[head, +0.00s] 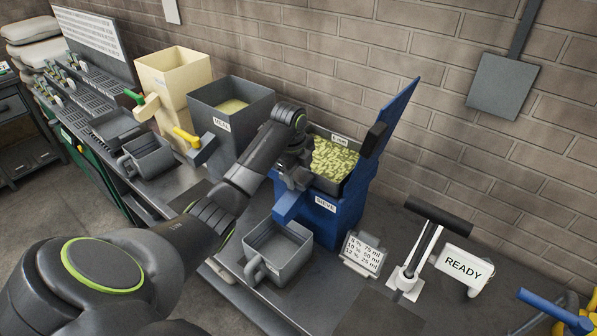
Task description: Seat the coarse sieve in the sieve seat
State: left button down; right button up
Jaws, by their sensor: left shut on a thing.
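The blue sieve box (338,224), labelled SIEVE, stands on the bench with its blue lid (399,108) raised at the right. In its open top is a grey-rimmed sieve (343,188) full of yellow-green pellets, with a small white label at its back whose print is too small to read surely. My left gripper (291,172) is at the left edge of this sieve, shut on what looks like its near-left side. The fingers and the gripped part are mostly hidden by the wrist. I cannot tell whether the sieve is fully down. My right gripper is not in view.
A grey jug (277,254) stands below the blue spout. A grey meal bin (232,118) and a cream bin (173,85) stand to the left. A card stand (362,254), a black-topped lever (424,240) and a READY sign (463,268) are at the right.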

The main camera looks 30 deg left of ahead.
pick_arm(q)
jog(key=shift+w+p, duration=0.1)
jog(key=shift+p, duration=0.25)
dwell(0.6)
jog(key=shift+f, duration=0.15)
jog(key=shift+c, duration=2)
grip_release()
jog(key=shift+d, duration=0.1)
jog(key=shift+o, duration=0.4)
jog(key=shift+s+f, duration=0.2)
jog(key=shift+s, duration=0.05)
jog(key=o, duration=0.3)
jog(key=shift+w, duration=0.1)
jog(key=shift+r, duration=0.25)
